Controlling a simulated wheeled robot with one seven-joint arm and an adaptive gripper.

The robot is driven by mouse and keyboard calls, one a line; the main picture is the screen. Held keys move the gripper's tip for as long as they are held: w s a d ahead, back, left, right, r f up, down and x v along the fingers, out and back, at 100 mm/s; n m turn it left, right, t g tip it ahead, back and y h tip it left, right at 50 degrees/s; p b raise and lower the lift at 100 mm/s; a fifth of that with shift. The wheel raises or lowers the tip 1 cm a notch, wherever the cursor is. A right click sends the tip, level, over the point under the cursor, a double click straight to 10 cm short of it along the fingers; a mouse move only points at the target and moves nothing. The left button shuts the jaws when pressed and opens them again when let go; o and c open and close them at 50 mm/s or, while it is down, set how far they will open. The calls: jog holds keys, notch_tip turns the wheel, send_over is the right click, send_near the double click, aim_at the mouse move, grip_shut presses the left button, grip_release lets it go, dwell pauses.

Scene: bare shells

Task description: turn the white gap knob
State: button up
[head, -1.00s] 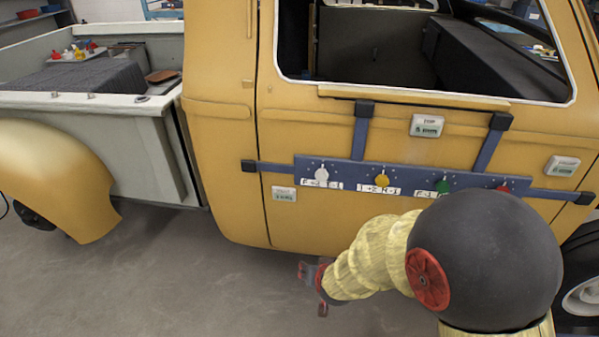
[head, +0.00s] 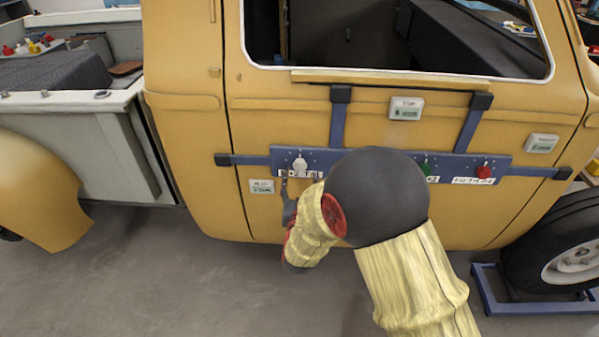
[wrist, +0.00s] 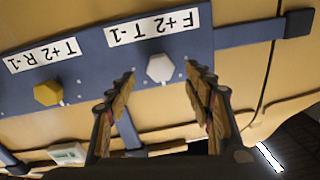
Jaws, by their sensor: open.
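The white knob (head: 300,163) is at the left end of the blue panel on the yellow truck door. In the wrist view the white knob (wrist: 160,68) is hexagonal, below an upside-down label (wrist: 152,27) reading F+2 T-1. My gripper (wrist: 165,80) is open, with one finger on each side of the white knob in that picture. I cannot tell whether the fingers reach its depth. They seem apart from it. In the head view my gripper (head: 300,185) is just below the white knob, pointing up at the panel.
A yellow knob (wrist: 47,92) sits beside the white one; my arm hides it in the head view. A green knob (head: 427,168) and a red knob (head: 484,172) are further right on the blue panel (head: 505,165). Small display boxes (head: 406,108) are on the door.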

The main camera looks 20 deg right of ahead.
aim_at(300, 168)
jog(key=shift+b+x, duration=0.4)
jog(key=shift+x, duration=1.6)
jog(key=shift+c, duration=0.2)
jog(key=c, duration=1.1)
